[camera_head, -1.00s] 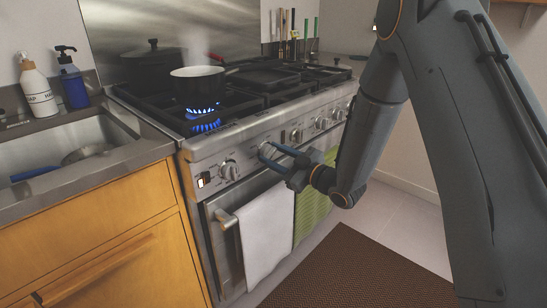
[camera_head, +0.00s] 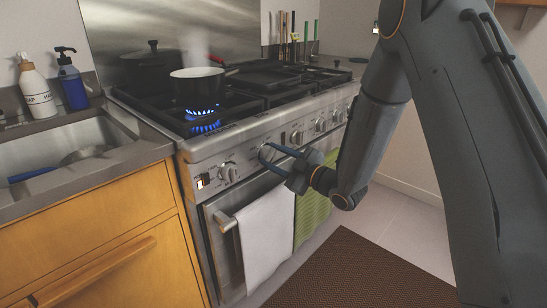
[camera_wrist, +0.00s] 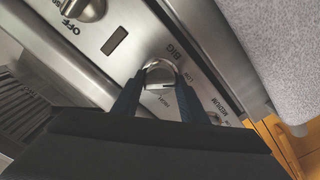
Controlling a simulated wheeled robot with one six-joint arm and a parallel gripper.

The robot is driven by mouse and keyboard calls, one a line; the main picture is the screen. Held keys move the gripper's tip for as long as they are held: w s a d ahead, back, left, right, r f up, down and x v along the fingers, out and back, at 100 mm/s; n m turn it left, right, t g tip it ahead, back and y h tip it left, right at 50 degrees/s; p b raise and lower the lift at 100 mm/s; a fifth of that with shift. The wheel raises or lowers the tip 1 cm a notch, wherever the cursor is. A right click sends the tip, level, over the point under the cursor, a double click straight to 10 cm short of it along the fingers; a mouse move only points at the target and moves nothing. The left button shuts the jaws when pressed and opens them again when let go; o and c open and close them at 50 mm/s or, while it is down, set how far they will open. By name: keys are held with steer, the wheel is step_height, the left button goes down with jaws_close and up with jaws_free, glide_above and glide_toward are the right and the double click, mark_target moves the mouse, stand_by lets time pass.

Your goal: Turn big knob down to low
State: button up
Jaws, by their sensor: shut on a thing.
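The big knob (camera_wrist: 161,74) is a round metal knob beside the printed word "BIG" in the wrist view. In the head view the knob (camera_head: 266,153) sits on the stove's front panel, partly covered by my fingers. My gripper (camera_wrist: 161,88) has one blue finger on each side of the knob and is shut on it. The gripper (camera_head: 271,155) reaches the panel from the right in the head view. The labels "LOW" and "MEDIUM" show near the knob, but its exact setting is hard to read.
Another knob (camera_head: 229,172) is to the left, and a further knob (camera_head: 296,137) is to the right. A white towel (camera_head: 267,235) and a green towel (camera_head: 312,208) hang below the panel. The sink (camera_head: 75,150) is at the left. A brown mat (camera_head: 358,272) lies on the floor.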

steer(key=o, duration=1)
steer(key=shift+v, duration=3.95)
